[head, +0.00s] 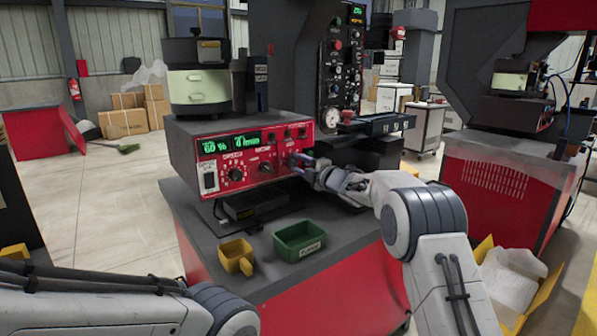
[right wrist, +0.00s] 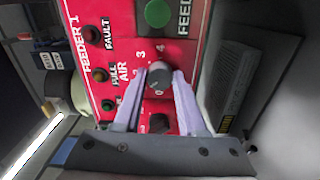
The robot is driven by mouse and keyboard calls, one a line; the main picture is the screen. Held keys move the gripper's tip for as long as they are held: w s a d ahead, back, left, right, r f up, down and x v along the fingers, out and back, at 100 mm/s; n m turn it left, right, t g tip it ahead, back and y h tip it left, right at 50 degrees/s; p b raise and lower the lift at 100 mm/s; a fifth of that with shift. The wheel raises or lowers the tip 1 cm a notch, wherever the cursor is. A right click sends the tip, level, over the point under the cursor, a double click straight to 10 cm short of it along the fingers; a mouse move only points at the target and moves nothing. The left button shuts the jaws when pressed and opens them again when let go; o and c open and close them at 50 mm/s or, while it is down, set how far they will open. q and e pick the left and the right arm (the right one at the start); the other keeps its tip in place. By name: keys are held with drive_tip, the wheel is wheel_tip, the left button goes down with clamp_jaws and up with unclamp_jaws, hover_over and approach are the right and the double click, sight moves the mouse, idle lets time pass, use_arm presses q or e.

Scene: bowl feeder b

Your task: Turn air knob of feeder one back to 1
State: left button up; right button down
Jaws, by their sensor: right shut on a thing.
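The red feeder one control box (head: 185,150) stands on the bench in the head view, with two green-lit displays on its front. My right gripper (head: 293,160) reaches its right front side. The pale fingers of my right gripper (right wrist: 160,78) are shut on this knob, one on each side. The knob's exact setting is hard to read. My left arm shows at the lower left; its gripper is out of view.
A yellow bin (head: 236,256) and a green bin (head: 300,240) stand on the bench's front. In the right wrist view, another dark knob (right wrist: 158,123) sits between the fingers, nearer the palm. A black panel with a gauge (head: 332,117) rises behind the box.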

drive_tip(key=shift+n, duration=0.4)
drive_tip(key=shift+c, duration=2.4)
unclamp_jaws()
drive_tip(key=shift+s+d+b, duration=0.35)
drive_tip(key=shift+s, duration=0.05)
drive_tip(key=b+v, duration=0.1)
drive_tip(key=v, duration=0.8)
drive_tip(key=shift+s, duration=0.25)
drive_tip(key=shift+d, duration=0.1)
